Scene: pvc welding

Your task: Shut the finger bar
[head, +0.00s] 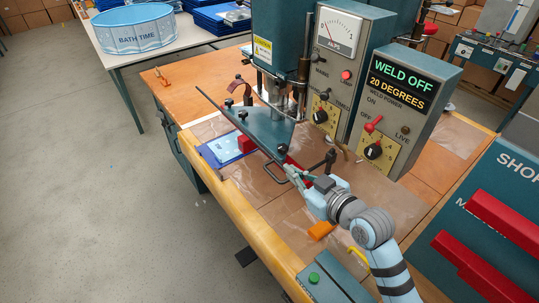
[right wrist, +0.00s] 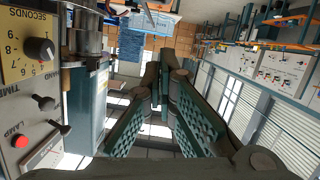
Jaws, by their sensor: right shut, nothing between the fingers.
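The welding machine (head: 275,45) stands on the wooden workbench. A long thin dark bar (head: 222,108), which looks like the finger bar, runs slantwise along the front of the machine's teal plate (head: 262,128). Its near end lies close to my right gripper (head: 289,164). My right gripper is shut and empty, reaching in from the lower right; I cannot tell whether it touches the bar. In the right wrist view its fingers (right wrist: 158,78) point away from the camera, with the machine's dial panel on the left. My left gripper is not in view.
A black-knobbed lever (head: 330,158) stands beside my right gripper. An orange object (head: 321,230) lies on the bench. The control box (head: 400,105) reads WELD OFF. The floor at left is clear.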

